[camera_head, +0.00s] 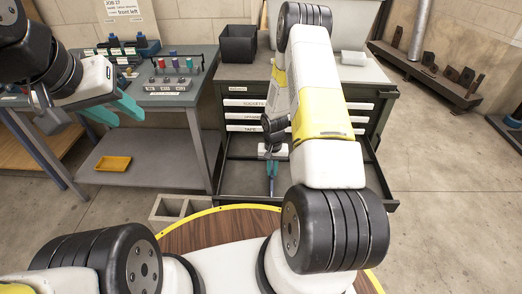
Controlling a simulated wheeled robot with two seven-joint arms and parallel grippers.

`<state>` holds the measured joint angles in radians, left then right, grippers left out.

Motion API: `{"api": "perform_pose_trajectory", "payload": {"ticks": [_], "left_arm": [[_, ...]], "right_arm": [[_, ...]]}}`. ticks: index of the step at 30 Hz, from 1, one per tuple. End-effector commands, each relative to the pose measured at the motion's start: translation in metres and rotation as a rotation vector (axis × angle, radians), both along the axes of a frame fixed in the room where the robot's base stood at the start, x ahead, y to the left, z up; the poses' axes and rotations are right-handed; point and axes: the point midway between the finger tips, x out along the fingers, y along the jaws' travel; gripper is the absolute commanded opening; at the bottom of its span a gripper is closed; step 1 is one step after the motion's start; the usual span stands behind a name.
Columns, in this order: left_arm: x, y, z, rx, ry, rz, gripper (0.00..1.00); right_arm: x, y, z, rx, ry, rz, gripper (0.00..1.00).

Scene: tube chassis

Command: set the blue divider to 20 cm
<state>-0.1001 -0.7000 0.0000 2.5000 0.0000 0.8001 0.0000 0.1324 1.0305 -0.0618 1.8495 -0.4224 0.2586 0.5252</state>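The open bottom drawer (238,178) of the grey-green tool cabinet is pulled out toward me. My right arm crosses in front of the cabinet, and my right gripper (272,178) points down into this drawer. A narrow blue shape shows at its fingertips; I cannot tell whether it is only the fingers or also the blue divider. No separate blue divider can be made out, and my arm hides the drawer's middle and right. My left gripper (112,110) is open and empty, its teal fingers apart in front of the left workbench.
The workbench (180,99) at left carries several coloured-handled tools in a holder. A yellow tray (113,163) lies on its lower shelf. A black bin (238,44) stands on the cabinet.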

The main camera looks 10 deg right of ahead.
Motion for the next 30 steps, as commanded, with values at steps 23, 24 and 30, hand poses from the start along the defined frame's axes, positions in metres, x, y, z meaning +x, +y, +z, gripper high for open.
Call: {"api": "perform_pose_trajectory", "payload": {"ticks": [23, 24, 30], "left_arm": [[0.0, 0.0, 0.0, 0.0, 0.0, 0.0, 0.36], [0.0, 0.0, 0.0, 0.0, 0.0, 0.0, 0.36], [0.0, 0.0, 0.0, 0.0, 0.0, 0.0, 0.36]], "right_arm": [[0.002, 0.0, 0.051, 0.0, -0.004, 0.0, 0.32], [0.001, 0.0, 0.057, 0.0, -0.003, 0.0, 0.32], [0.001, 0.001, 0.076, 0.0, -0.002, 0.0, 0.32]]}}
